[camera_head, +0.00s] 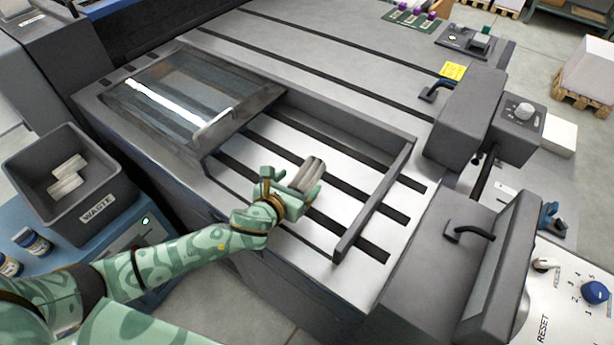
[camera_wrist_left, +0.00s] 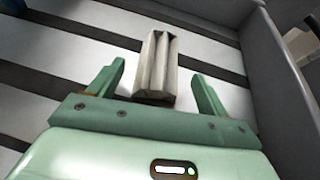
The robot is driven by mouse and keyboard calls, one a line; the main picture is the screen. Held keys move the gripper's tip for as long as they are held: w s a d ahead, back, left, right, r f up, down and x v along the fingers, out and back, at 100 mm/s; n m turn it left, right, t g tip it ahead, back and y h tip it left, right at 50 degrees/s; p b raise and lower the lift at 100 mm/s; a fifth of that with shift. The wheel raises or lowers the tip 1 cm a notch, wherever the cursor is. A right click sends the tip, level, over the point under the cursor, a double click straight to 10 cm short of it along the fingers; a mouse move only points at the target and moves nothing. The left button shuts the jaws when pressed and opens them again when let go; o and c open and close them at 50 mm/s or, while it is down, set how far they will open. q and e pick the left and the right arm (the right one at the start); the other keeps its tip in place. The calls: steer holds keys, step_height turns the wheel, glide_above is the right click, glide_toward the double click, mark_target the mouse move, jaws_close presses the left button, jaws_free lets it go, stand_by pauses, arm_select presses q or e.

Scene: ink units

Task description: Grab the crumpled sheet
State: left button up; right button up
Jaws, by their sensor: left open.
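The crumpled sheet (camera_head: 310,172) is a small grey-white folded piece lying on the slotted bed inside the machine's open frame. It also shows in the left wrist view (camera_wrist_left: 156,66), upright in the picture with ridged folds. My left gripper (camera_head: 291,188) is open at the sheet's near end. In the left wrist view its two fingers (camera_wrist_left: 157,90) stand to either side of the sheet's near end, with gaps on both sides. I cannot tell whether the fingers are down at the sheet's height. My right gripper is not in view.
A raised grey frame rail (camera_head: 375,200) bounds the bed on the right. A glass-paned cover (camera_head: 190,95) lies to the left. A dark waste bin (camera_head: 110,190) with two crumpled pieces (camera_head: 68,176) stands at far left. Grey machine blocks with handles (camera_head: 468,120) stand to the right.

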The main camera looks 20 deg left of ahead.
mark_target(307, 175)
arm_select(q)
steer(key=x, duration=0.3)
steer(key=shift+f+b, duration=0.15)
steer(key=shift+b, duration=0.2)
steer(key=shift+s, duration=0.1)
steer(key=c, duration=1)
steer(key=shift+c, duration=0.2)
